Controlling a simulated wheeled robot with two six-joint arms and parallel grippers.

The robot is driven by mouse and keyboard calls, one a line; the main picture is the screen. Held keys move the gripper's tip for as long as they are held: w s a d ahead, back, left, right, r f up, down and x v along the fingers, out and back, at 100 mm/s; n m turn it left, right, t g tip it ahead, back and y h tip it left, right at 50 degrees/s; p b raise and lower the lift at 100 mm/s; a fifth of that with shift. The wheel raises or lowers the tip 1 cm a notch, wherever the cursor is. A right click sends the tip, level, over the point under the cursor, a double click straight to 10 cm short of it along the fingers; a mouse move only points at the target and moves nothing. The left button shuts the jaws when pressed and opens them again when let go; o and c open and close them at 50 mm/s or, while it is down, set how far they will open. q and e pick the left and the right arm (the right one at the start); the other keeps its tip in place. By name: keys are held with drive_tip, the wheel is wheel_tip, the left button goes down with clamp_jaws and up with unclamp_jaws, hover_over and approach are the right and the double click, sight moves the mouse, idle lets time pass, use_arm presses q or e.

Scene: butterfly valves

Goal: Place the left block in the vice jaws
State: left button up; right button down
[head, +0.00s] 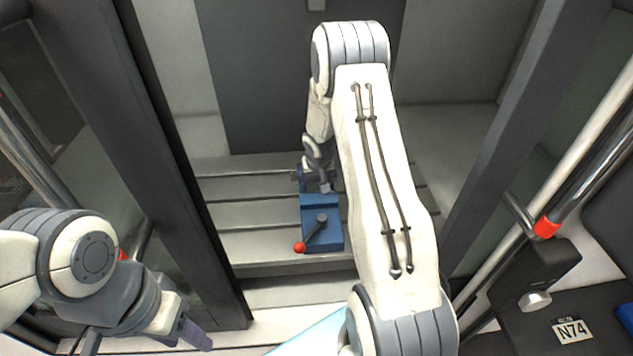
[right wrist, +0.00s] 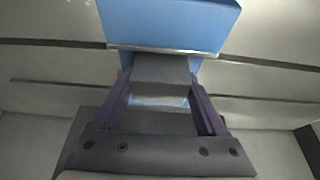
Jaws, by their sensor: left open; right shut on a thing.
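The blue vice (head: 322,232) stands on the slotted bed inside the machine, with a dark lever and red knob on its near side. My right arm reaches over it from above, and its gripper is mostly hidden in the head view. In the right wrist view my right gripper (right wrist: 159,88) is shut on a grey block (right wrist: 160,70). The block is right at the vice's blue body (right wrist: 175,25), by a pale metal jaw edge. Whether it sits fully between the jaws I cannot tell. My left gripper (head: 182,334) is open and empty at the lower left, outside the machine.
Dark door posts (head: 150,150) frame the opening on both sides. The slotted bed (head: 250,215) is clear left of the vice.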

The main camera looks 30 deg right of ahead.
unclamp_jaws()
drive_tip(key=shift+f, duration=0.1)
